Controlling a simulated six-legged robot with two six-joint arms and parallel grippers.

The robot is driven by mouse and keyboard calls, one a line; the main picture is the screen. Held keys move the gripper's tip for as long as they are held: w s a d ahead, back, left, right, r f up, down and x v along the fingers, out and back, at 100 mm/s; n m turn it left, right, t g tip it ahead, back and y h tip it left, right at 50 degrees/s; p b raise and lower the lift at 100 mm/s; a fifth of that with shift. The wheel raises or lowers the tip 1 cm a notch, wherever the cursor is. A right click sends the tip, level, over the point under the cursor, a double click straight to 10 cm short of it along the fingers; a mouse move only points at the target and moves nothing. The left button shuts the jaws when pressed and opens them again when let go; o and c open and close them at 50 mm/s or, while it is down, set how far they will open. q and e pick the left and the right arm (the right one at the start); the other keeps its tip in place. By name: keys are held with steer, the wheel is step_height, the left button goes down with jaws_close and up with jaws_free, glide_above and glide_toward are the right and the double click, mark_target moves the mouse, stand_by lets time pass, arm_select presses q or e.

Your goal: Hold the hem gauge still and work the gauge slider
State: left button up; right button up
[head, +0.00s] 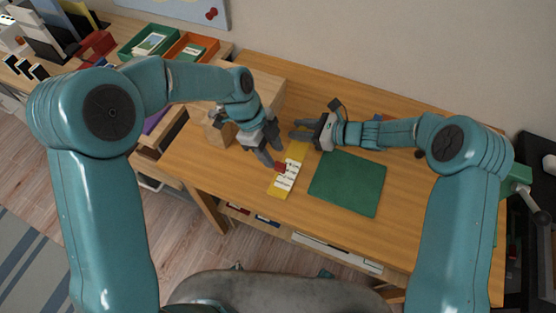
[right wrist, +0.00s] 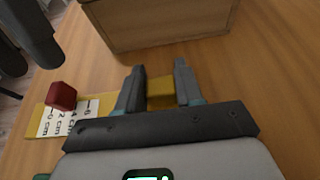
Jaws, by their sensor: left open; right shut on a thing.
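The hem gauge (head: 276,189) is a yellow strip with a white scale marked in cm, lying on the wooden desk. The gauge slider (head: 280,168) is a small red block on it; in the right wrist view the slider (right wrist: 62,96) sits at the left by the scale. My right gripper (head: 296,131) is shut on the plain yellow far end of the gauge, which shows between its fingers in the right wrist view (right wrist: 160,92). My left gripper (head: 272,157) is open close to the slider; in the right wrist view its fingers (right wrist: 22,42) show apart from the slider.
A wooden block or box (head: 220,132) stands behind the gauge, close to both grippers; it also shows in the right wrist view (right wrist: 165,22). A green mat (head: 347,185) lies right of the gauge. Green and orange trays (head: 190,48) sit at the back left.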

mark_target(279, 164)
arm_select(q)
steer(key=shift+x, duration=2.35)
arm_select(e)
steer(key=shift+d, duration=0.1)
arm_select(q)
jaws_close()
steer(key=shift+w+d, duration=0.3)
steer(key=shift+w, duration=0.45)
steer(key=shift+w+d, duration=0.25)
steer(key=shift+w, duration=0.55)
arm_select(e)
steer(key=shift+s, duration=0.1)
arm_select(q)
jaws_free()
steer(key=shift+r, duration=0.15)
